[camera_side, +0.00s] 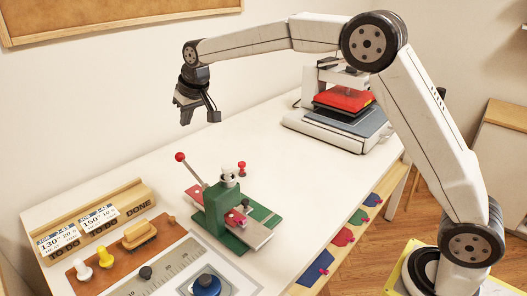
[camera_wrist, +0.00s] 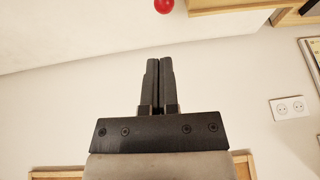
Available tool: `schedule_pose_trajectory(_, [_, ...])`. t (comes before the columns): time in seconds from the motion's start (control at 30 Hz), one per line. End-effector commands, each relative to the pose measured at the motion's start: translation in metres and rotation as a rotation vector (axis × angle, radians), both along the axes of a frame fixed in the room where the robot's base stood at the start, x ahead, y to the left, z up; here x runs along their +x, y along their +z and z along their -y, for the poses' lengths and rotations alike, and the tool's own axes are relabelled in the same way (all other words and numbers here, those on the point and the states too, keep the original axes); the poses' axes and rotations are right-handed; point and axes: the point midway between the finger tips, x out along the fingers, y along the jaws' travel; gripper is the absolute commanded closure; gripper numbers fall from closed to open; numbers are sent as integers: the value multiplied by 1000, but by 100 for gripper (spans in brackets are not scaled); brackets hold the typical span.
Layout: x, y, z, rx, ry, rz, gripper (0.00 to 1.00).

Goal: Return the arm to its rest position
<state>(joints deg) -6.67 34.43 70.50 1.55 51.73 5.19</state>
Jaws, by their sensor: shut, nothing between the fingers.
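My gripper (camera_side: 184,113) hangs from the outstretched arm, well above the back part of the white table (camera_side: 290,163), with its fingers pointing down in the side view. In the wrist view my gripper (camera_wrist: 160,65) shows two dark fingers side by side, shut with nothing between them. It touches nothing. My arm is raised and bent, with its base at the lower right of the side view.
A green press (camera_side: 225,205) with a red-knobbed lever (camera_side: 181,157) stands mid-table. A white heat press (camera_side: 335,120) with a red plate is at the back right. A wooden rack (camera_side: 110,215) and a tool board (camera_side: 105,270) lie front left.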

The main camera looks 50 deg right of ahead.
Motion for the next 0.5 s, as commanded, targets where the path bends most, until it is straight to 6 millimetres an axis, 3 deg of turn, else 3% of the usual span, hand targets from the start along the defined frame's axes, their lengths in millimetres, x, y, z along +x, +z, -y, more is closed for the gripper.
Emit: schedule_pose_trajectory(0.5, [-3, -3, 1, -2, -1, -4, 100])
